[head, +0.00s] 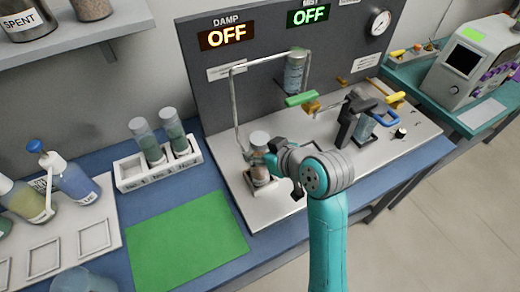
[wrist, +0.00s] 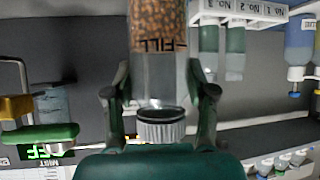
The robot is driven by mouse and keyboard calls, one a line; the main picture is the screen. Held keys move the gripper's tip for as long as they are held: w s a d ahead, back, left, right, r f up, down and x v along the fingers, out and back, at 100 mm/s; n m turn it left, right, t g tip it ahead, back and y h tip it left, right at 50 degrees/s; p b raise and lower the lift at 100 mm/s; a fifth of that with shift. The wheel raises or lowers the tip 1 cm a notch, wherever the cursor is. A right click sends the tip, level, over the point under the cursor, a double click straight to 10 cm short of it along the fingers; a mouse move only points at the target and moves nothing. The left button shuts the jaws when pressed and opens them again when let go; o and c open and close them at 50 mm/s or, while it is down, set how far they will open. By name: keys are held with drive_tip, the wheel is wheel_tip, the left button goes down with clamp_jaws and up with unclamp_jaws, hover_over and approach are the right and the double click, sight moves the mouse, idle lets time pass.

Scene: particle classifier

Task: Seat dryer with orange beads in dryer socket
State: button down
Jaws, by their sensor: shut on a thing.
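The dryer (head: 260,178) is a clear cylinder with orange-brown beads and a pale cap, upright at the left part of the grey apparatus plate. In the wrist view the dryer (wrist: 158,30) shows its beads, a FILL mark and a white ribbed cap. My gripper (head: 268,160) is shut on the dryer; in the wrist view its fingers (wrist: 162,100) press on both sides of the clear part near the cap. The dryer socket is not clearly visible; I cannot tell whether the dryer's base touches it.
A bent metal pipe (head: 236,105) rises just behind the dryer. A white rack (head: 158,170) with two green-filled cylinders stands left. A green mat (head: 187,243) lies clear in front. Valves with green (head: 300,99), blue (head: 384,117) and yellow (head: 395,97) handles are to the right.

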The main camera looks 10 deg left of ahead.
drive_tip(key=shift+c, duration=1.9)
unclamp_jaws()
drive_tip(key=shift+f, duration=0.1)
drive_tip(key=shift+d+r, duration=0.1)
drive_tip(key=shift+r, duration=0.15)
drive_tip(key=v, duration=1.1)
drive_tip(key=shift+s+d+r, duration=0.2)
drive_tip(key=shift+s, duration=0.05)
